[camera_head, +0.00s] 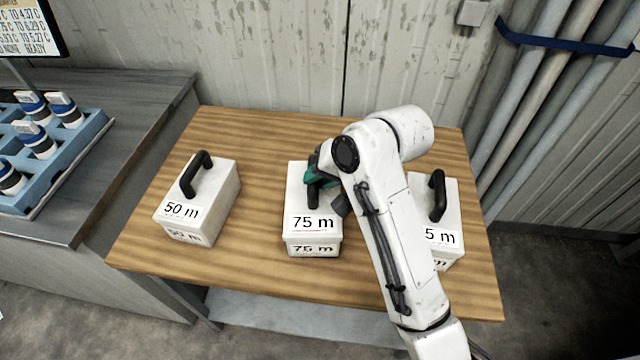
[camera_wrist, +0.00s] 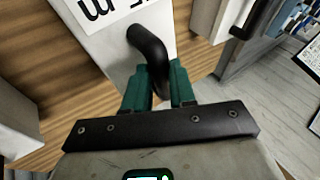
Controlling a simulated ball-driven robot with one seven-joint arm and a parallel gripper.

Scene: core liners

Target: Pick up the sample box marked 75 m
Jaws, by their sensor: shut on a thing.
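The white sample box marked 75 m (camera_head: 313,237) stands upright in the middle of the wooden table, with a black handle on top. My gripper (camera_head: 318,183) is over this box. In the wrist view, the green fingers of my gripper (camera_wrist: 160,88) are shut on the black handle (camera_wrist: 149,45), one finger on each side. The white lid of the box (camera_wrist: 110,55) shows beyond it, with part of its label. In the head view my arm hides part of the handle. I cannot tell any gap between the box and the table.
A box marked 50 m (camera_head: 199,197) stands at the left of the wooden table (camera_head: 255,130). Another box (camera_head: 447,215), its label partly hidden by my arm, stands at the right. A blue tray (camera_head: 72,158) with several sample jars lies on the grey bench at left. Pipes run at right.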

